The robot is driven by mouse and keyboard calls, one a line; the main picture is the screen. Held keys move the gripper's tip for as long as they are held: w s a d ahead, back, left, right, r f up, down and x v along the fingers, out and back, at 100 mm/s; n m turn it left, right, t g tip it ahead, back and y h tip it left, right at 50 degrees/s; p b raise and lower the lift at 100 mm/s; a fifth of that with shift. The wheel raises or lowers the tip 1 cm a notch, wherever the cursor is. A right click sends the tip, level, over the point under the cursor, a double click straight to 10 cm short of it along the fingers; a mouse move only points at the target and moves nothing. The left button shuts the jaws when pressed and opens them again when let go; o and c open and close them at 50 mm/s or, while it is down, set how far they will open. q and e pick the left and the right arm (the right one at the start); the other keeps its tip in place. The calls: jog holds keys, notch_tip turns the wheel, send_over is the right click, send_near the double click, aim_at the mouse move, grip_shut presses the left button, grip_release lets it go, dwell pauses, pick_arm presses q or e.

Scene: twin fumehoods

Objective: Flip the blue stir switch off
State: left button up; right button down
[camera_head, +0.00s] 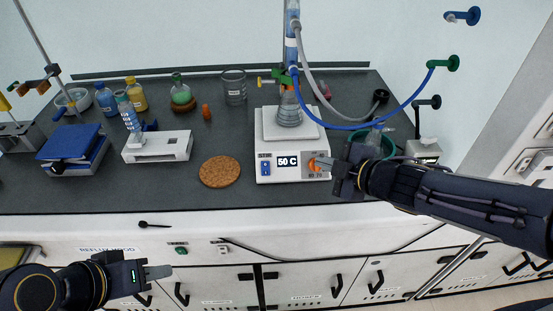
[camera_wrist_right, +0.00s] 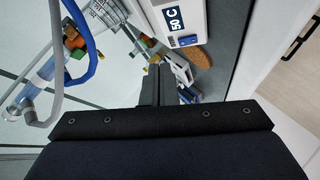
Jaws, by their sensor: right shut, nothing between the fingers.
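The blue switch also shows in the right wrist view (camera_wrist_right: 187,41). An orange knob (camera_head: 312,165) is right of the display. My right gripper (camera_head: 322,162) is shut and empty, close by the knob and right of the switch. My left gripper (camera_head: 160,272) is low in front of the bench, empty; its jaw opening is unclear.
A cork mat (camera_head: 220,171) lies left of the hotplate, with a white stand (camera_head: 158,147) farther left. A blue hose (camera_head: 350,126) and grey tube loop above and right of the hotplate. A green bowl (camera_head: 383,145) is behind my right arm. The bench front before the hotplate is clear.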

aim_at(261, 165)
pick_arm(q)
jog(key=shift+w+d, duration=0.25)
jog(key=shift+w, duration=0.05)
pick_arm(e)
jog(key=a+n+g+y, duration=0.1)
jog(key=a+f+n, duration=0.1)
jog(key=a+n, duration=0.1)
jog(key=a+f+n+g+y, duration=0.1)
jog(key=shift+s+a+g+y, duration=0.25)
jog(key=shift+s+g+y, duration=0.05)
jog(key=shift+s, duration=0.1)
